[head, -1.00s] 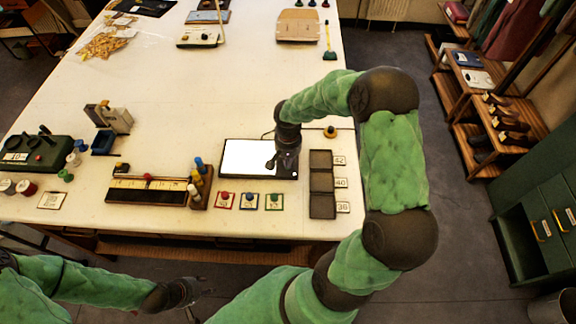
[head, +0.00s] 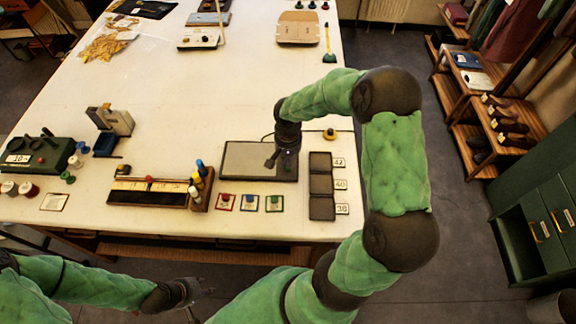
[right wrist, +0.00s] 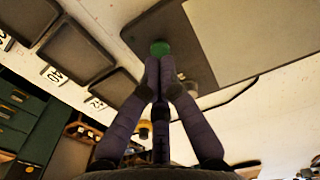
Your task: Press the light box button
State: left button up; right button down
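The light box (head: 245,159) lies flat on the table, its panel now grey and unlit. It also fills the upper right of the right wrist view (right wrist: 250,38). A green button (right wrist: 160,47) sits on its dark frame in the right wrist view. My right gripper (head: 272,161) is over the right part of the box. In the right wrist view its fingers (right wrist: 160,62) meet at the tips, right at the button; I cannot tell whether they touch it. The head view hides the button behind the gripper. My left gripper (head: 203,302) is empty, its fingers apart, off the table's front edge.
Dark trays (head: 321,185) with number cards stand right of the box. Small cards with coloured knobs (head: 249,202) lie in front of it. A wooden rack with bottles (head: 200,188) stands to the left. The table behind the box is mostly clear.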

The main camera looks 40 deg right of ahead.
jog(key=shift+r+p, duration=1.4)
jog(key=shift+r, duration=1.05)
